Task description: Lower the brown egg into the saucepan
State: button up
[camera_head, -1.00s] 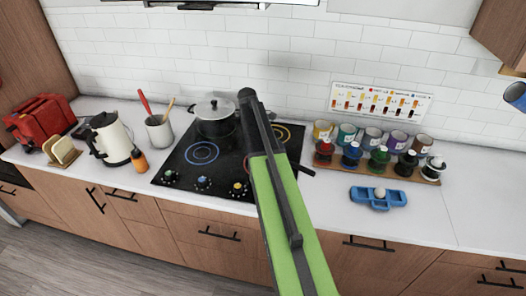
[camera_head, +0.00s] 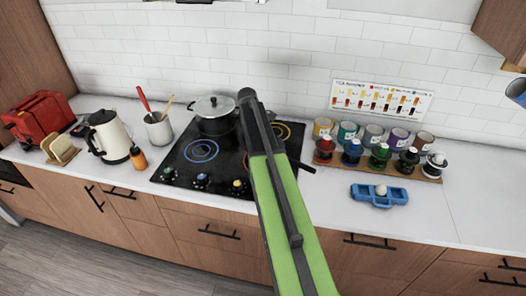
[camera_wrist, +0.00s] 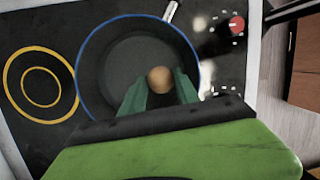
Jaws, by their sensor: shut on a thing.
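The brown egg (camera_wrist: 160,79) is held between the green fingertips of my gripper (camera_wrist: 160,88) in the wrist view. The gripper is shut on it. Below it is the saucepan (camera_wrist: 103,57), a dark round pan with a blue rim and a handle (camera_wrist: 171,11) at the top of the picture. The egg appears within the rim, over the right part of the pan; its height above the bottom is hard to tell. In the head view my arm hides the egg, the fingertips and most of the pan, with only a dark handle (camera_head: 306,168) showing.
A lidded pot (camera_head: 214,117) stands at the back of the black cooktop (camera_head: 178,166). A kettle (camera_head: 110,138) and utensil crock (camera_head: 159,131) stand left.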

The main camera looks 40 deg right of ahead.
jog(key=shift+f+b, duration=0.7)
jog(key=shift+f, duration=0.05)
dwell(0.3)
jog(key=o, duration=0.9)
jog(key=shift+c, duration=0.2)
jog(key=shift+r, duration=0.1)
jog(key=p+v, duration=1.6)
jog(key=v, duration=0.1)
jog(key=shift+p, duration=0.4)
jog(key=shift+w+r, duration=0.1)
